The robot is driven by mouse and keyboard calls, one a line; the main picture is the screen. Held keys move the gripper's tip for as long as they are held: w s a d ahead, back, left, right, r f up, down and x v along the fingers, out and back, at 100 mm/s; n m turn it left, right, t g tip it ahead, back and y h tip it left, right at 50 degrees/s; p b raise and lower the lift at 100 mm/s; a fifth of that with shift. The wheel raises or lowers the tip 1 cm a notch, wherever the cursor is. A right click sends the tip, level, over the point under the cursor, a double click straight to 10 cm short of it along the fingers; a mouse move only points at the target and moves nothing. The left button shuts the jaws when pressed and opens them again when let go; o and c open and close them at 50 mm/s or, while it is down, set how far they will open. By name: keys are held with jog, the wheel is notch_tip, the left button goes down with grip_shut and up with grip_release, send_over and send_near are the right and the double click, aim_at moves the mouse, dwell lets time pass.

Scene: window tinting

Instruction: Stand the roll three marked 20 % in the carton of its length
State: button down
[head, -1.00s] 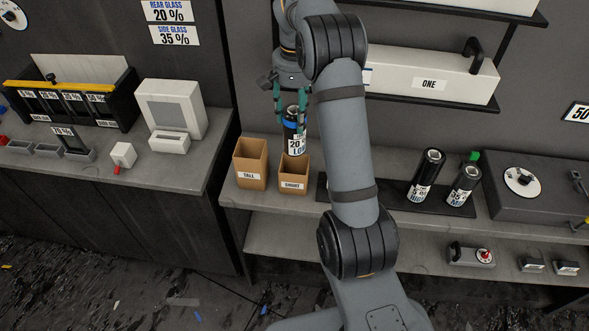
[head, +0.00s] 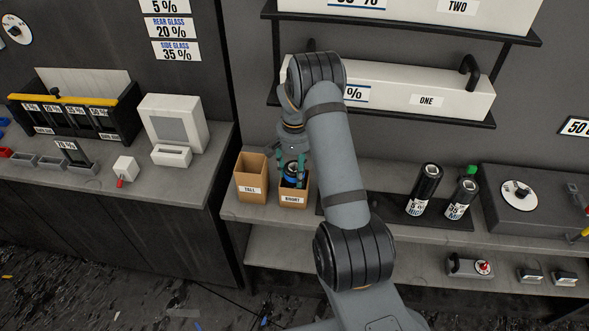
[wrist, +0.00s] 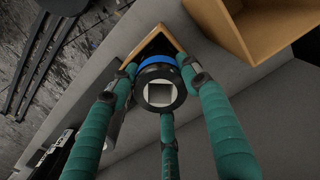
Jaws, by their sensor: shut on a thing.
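The roll (head: 291,169), dark with a blue band near its top end, stands about upright with its lower part inside the carton labelled SHORT (head: 293,200). Its own label is hidden now. My gripper (head: 288,174), with green fingers, is shut around the roll's top end. In the wrist view the roll (wrist: 160,95) shows end-on between the fingers, with a square hole in its end. The SHORT carton's rim (wrist: 178,43) shows behind it. The carton labelled TALL (head: 251,190) stands just to the left, and no roll shows in it. Whether the roll touches the carton's floor is hidden.
Two more dark rolls, one marked 5 % (head: 425,190) and one marked 35 % (head: 460,197), stand on a dark mat at the right. A grey machine (head: 535,205) is further right. The shelf with long box ONE (head: 428,99) hangs above.

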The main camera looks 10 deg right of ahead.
jog(key=shift+f+b, duration=0.2)
jog(key=shift+b, duration=0.1)
jog(key=c, duration=0.9)
grip_release()
jog(key=shift+r, duration=0.1)
notch_tip(320, 180, up, 12)
jog(key=shift+r+b, duration=0.2)
jog(key=shift+b, duration=0.7)
jog(key=shift+f, duration=0.15)
